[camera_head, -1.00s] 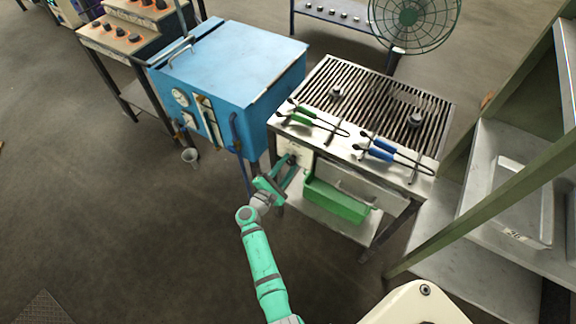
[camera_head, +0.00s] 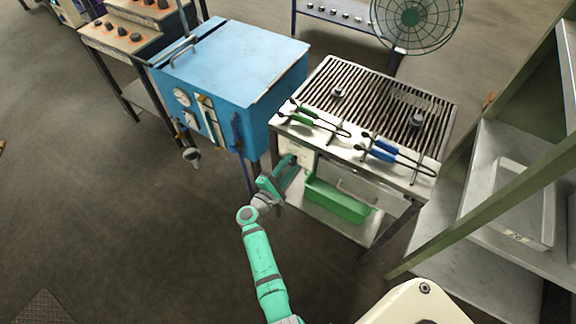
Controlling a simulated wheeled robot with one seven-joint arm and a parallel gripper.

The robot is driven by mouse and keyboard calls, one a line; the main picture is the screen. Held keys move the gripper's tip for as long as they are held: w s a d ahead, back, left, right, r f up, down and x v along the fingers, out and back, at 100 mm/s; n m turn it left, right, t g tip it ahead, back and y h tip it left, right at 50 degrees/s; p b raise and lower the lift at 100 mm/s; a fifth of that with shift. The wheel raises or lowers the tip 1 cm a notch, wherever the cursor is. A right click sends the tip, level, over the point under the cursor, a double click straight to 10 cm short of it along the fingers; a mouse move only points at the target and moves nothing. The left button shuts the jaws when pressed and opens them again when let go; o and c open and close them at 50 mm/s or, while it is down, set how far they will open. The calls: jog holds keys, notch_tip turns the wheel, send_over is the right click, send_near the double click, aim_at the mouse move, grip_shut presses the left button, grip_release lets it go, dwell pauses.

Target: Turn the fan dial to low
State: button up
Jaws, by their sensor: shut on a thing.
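The fan (camera_head: 415,22) with its round wire guard stands at the back, behind the grated bench. A pale control panel (camera_head: 296,148) is on the left front of the bench, under its top edge. My green gripper (camera_head: 290,160) is at this panel, its fingers shut on a small part there. I take that part to be the fan dial, but the fingers hide it and its setting cannot be read.
The grated bench (camera_head: 335,72) carries green-handled tongs (camera_head: 318,119) and blue-handled tongs (camera_head: 390,152). A green bin (camera_head: 338,201) sits on its lower shelf. A blue furnace (camera_head: 235,55) stands left. A shelf rack (camera_head: 500,185) is at right. Floor at left is clear.

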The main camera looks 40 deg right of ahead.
jog(key=o, duration=1)
jog(key=shift+s, duration=0.1)
jog(key=shift+o, duration=0.2)
jog(key=v, duration=1)
jog(key=shift+a, duration=0.35)
jog(key=shift+s+f, duration=0.1)
